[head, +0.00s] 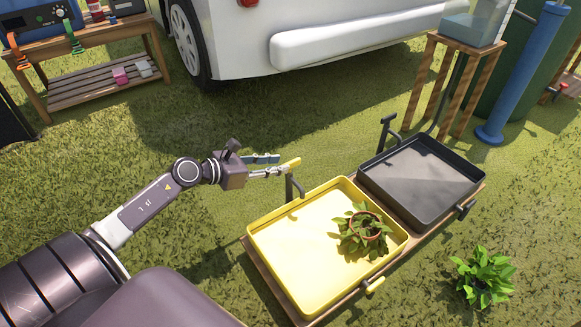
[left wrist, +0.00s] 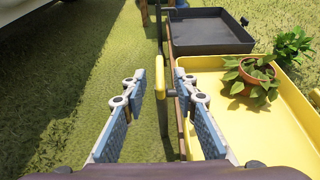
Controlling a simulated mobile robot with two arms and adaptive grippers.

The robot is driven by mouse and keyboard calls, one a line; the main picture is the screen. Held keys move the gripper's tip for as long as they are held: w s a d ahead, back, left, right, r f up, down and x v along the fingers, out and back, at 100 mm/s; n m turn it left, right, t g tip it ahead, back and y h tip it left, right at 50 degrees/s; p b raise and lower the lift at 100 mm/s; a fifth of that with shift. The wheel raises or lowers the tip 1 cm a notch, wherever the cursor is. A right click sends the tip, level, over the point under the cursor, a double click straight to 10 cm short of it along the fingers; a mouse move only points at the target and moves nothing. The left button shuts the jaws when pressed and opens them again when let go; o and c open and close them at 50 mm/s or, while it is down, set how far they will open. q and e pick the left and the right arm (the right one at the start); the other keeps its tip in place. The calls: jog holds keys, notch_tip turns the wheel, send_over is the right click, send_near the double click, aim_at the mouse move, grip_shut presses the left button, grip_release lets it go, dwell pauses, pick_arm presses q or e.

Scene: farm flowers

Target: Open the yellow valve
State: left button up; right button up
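The yellow valve handle (head: 292,163) sits on top of a dark tap post at the back left edge of the yellow tray (head: 275,262). In the left wrist view the handle (left wrist: 159,76) stands upright between the two blue-padded fingers, with gaps on both sides. My left gripper (head: 275,166) is open and reaches from the left to the handle; I see no contact. A second small yellow knob (head: 375,285) is on the tray's front side. My right gripper is not in view.
A potted plant (head: 363,232) stands in the yellow tray. A dark tray (head: 425,178) with its own dark tap (head: 388,132) is beside it. A leafy plant (head: 483,277) is on the grass at right. A white vehicle (head: 330,45) stands behind. Grass left of the trays is clear.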

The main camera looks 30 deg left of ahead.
aim_at(287, 163)
pick_arm(q)
jog(key=b+x, duration=0.1)
jog(key=x, duration=0.2)
jog(key=shift+w+d+f+b, duration=0.1)
jog(key=shift+w+f+b, duration=0.15)
jog(key=shift+w+b, duration=0.05)
jog(key=shift+w+d+f+b, duration=0.15)
jog(key=shift+w+d+b, duration=0.15)
jog(key=shift+w, duration=0.3)
grip_shut()
